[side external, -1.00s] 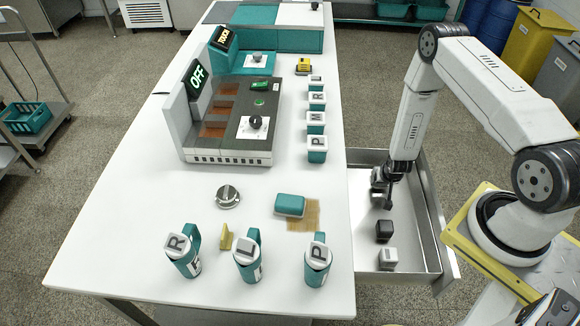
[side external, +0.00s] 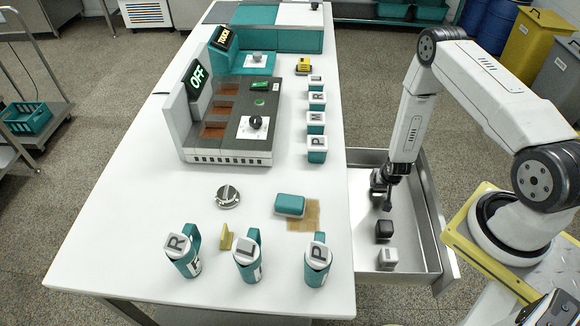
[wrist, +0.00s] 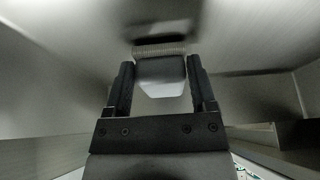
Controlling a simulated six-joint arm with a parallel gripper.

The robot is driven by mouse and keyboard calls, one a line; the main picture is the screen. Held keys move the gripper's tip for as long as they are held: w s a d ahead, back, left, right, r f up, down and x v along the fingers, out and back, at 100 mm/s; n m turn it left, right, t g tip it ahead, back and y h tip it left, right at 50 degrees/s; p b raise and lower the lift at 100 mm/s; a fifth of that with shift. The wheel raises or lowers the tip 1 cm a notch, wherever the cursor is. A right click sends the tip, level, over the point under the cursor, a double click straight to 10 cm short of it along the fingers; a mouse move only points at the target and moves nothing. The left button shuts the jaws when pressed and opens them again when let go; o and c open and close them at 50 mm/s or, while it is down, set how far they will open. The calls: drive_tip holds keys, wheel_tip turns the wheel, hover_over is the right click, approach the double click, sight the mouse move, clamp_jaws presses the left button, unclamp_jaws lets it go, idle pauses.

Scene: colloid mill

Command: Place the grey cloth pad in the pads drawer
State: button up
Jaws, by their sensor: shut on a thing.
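My gripper (side external: 383,193) is inside the open drawer (side external: 402,262) at the table's right side, low over the drawer floor. In the wrist view its two dark fingers are shut on a pale grey block-like pad (wrist: 161,78) with a ribbed darker edge, which I take to be the grey cloth pad. The drawer floor lies close beyond the pad in the wrist view; I cannot tell whether they touch. In the side view the pad is mostly hidden by my gripper.
The drawer's metal walls stand close around my gripper. On the table are several teal lettered containers (side external: 317,258), a teal pad (side external: 290,204) and the mill (side external: 230,120).

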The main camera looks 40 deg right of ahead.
drive_tip(key=shift+f, duration=0.15)
drive_tip(key=o, duration=1.3)
drive_tip(key=shift+v, duration=3.85)
